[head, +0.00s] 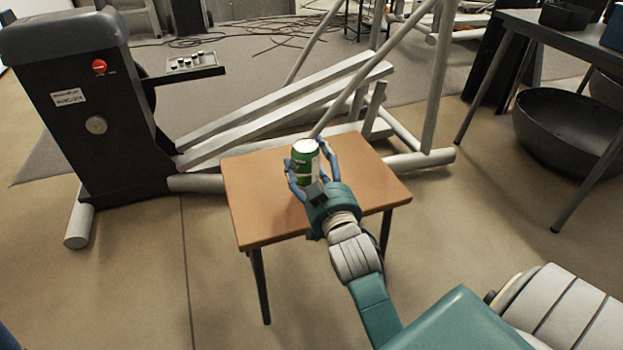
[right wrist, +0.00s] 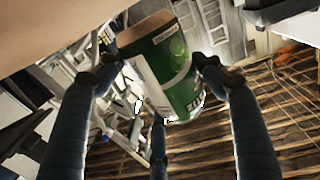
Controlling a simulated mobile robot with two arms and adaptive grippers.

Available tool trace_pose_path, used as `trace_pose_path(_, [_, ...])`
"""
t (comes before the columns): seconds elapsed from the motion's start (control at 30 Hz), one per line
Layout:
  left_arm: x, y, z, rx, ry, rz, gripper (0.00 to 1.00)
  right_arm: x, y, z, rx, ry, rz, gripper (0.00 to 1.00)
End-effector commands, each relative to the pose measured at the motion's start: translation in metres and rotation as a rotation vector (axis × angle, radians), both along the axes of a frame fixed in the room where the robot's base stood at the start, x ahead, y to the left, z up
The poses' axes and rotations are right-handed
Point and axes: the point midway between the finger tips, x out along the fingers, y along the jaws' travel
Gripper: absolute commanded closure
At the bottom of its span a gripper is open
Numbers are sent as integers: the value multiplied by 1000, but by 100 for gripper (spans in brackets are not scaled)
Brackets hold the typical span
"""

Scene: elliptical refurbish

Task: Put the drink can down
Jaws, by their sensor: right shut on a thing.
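The drink can (head: 305,160) is green with a white top and a white band, and stands about upright in the head view. My right gripper (head: 312,172) is shut on it, with blue fingers on both sides. In the right wrist view the can (right wrist: 172,65) sits between the fingers (right wrist: 160,85). The small wooden table (head: 260,215) is under the can and hand. Whether the can's base touches the tabletop cannot be told, as the hand hides it. A dark blue sliver at the lower left corner of the head view may be part of my left gripper.
The tabletop is otherwise bare. A grey machine frame (head: 270,105) with a black housing (head: 95,120) stands close behind and left of the table. At the right is a dark table (head: 560,40) with a black bowl (head: 565,130) below it.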

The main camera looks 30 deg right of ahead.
Motion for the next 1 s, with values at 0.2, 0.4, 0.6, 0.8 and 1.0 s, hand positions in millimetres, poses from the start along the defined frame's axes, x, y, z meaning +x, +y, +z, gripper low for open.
trace_pose_path(0.2, [1,-2,5,4,-55,3,57,0,0,-32,-1,-1,-1,70])
trace_pose_path(0.4, [1,-2,9,5,-59,4,57,0,0,-32,-1,-2,0,70])
trace_pose_path(0.6, [1,-2,8,6,-60,4,57,0,0,-35,0,-1,0,70])
trace_pose_path(0.8, [1,-2,9,6,-61,4,57,0,0,-37,0,3,0,13])
trace_pose_path(1.0, [1,-2,9,5,-61,3,57,0,0,-36,0,2,0,13])
